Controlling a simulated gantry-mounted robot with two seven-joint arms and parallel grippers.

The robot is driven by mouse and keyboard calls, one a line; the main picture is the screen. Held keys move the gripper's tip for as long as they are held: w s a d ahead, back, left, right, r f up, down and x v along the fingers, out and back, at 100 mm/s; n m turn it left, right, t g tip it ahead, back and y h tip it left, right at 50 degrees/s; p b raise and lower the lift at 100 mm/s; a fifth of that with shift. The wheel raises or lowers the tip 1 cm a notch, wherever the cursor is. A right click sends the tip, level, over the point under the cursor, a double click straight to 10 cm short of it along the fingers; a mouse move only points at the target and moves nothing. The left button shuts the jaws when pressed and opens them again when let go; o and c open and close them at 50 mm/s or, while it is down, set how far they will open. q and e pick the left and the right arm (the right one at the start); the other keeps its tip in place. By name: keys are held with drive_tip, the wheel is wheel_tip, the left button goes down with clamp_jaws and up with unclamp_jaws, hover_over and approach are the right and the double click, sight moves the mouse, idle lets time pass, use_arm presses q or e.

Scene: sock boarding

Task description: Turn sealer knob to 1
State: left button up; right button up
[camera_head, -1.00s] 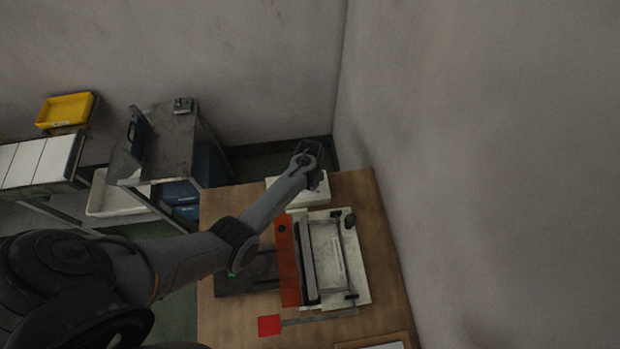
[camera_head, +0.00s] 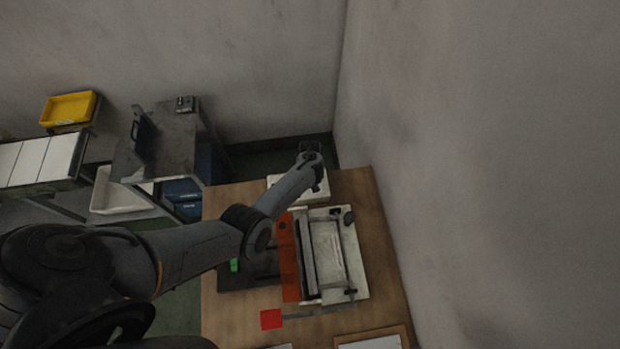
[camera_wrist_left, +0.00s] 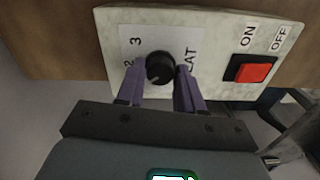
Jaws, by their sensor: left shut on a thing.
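The sealer knob (camera_wrist_left: 160,68), round and black, sits on a white control panel (camera_wrist_left: 115,28) in the left wrist view. Numerals 2 and 3 show to its left, and letters ending in "AT" to its right; no 1 is visible there. The purple fingers of my left gripper (camera_wrist_left: 159,80) are shut on the knob, one on each side. In the head view my left gripper (camera_head: 312,160) is over the white control box (camera_head: 284,189) at the table's far end, and the arm hides the knob. My right gripper is not in view.
A red switch (camera_wrist_left: 250,69) marked ON and OFF is right of the knob. The sealer bed (camera_head: 328,250) with an orange strip (camera_head: 288,262) lies nearer on the wooden table (camera_head: 385,240). A wall (camera_head: 480,200) runs along the table's right side.

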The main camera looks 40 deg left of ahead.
use_arm(q)
drive_tip(key=shift+n, duration=1)
drive_tip(key=o, duration=1)
drive_tip(key=shift+o, duration=0.2)
wheel_tip(320, 180, up, 11)
drive_tip(key=p, duration=0.3)
drive_tip(key=shift+f, duration=0.1)
